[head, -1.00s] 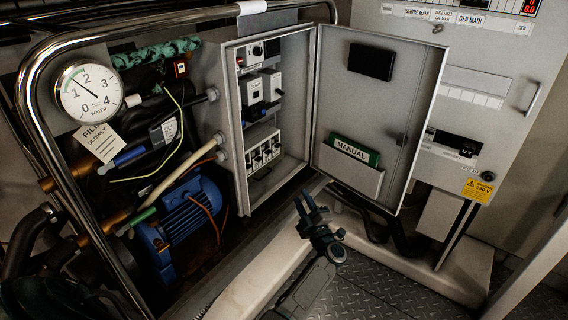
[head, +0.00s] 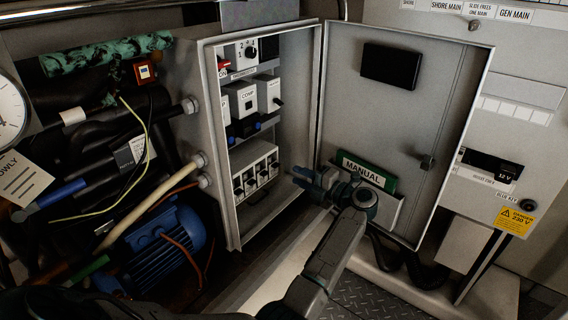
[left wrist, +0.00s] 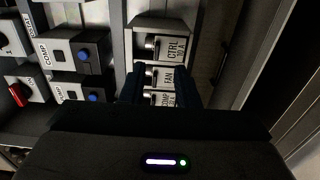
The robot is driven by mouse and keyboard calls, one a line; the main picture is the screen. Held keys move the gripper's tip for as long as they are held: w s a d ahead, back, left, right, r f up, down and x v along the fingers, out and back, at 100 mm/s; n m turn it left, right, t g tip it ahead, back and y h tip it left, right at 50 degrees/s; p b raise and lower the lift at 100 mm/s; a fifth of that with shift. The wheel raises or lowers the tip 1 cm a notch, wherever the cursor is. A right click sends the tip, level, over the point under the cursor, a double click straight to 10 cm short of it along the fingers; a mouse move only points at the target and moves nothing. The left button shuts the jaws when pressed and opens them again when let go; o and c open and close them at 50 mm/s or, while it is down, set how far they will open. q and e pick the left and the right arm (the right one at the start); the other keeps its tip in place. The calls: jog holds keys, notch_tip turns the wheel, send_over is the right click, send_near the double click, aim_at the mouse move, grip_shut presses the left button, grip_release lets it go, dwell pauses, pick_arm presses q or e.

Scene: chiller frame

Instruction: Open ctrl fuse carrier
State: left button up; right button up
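The ctrl fuse carrier (left wrist: 165,45) is a light block with a CTRL label and a dark round-ended lever, at the top of a row in the left wrist view. In the head view it seems to be the rightmost carrier (head: 273,163) in the cabinet's lower row. The FAN carrier (left wrist: 165,76) and a COMP carrier (left wrist: 162,98) sit beside it. My left gripper (head: 298,175) points left into the cabinet opening, a little right of the row. Its fingers (left wrist: 160,88) are apart and empty, over the FAN and COMP carriers in the wrist view. My right gripper is out of view.
The cabinet door (head: 405,125) stands open at the right, with a green manual (head: 367,171) in its pocket close behind my left gripper. Contactors with blue buttons (left wrist: 83,55) sit above the carrier row. A blue motor (head: 155,250) and hoses fill the left.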

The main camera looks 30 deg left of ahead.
aim_at(271, 168)
pick_arm(q)
jog(key=a, duration=0.6)
jog(key=shift+a+r, duration=0.2)
jog(key=shift+a, duration=0.2)
jog(key=shift+c, duration=0.5)
grip_shut()
